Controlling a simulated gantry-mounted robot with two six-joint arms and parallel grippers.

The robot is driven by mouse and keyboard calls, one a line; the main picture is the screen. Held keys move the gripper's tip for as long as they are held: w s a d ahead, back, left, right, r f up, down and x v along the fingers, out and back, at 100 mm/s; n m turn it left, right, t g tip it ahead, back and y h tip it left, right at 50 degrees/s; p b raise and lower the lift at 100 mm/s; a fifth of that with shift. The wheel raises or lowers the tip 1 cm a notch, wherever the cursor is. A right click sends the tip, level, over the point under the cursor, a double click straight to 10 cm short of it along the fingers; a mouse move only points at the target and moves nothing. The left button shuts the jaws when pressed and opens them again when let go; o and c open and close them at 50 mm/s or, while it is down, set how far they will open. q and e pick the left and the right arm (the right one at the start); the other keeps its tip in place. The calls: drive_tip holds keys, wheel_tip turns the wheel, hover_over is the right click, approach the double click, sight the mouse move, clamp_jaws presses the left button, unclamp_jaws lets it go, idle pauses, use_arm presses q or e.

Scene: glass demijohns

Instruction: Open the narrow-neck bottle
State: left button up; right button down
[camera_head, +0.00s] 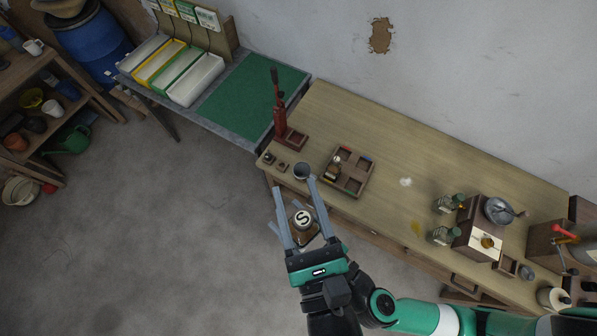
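A brown bottle-like object (305,234) with a round pale top marked S shows between the fingers, against the floor. I cannot tell whether the fingers touch it. A small brown bottle (333,173) stands in a compartment of the wooden tray (360,193) on the bench. I cannot tell which is the narrow-neck bottle.
A green mat (250,98) and colored bins (190,85) lie left. The bench's middle is mostly clear.

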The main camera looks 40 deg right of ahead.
use_arm(q)
clamp_jaws()
drive_tip(key=shift+r, duration=0.15)
idle(0.7)
drive_tip(key=shift+r, duration=1.05)
drive_tip(key=shift+r, duration=1.95)
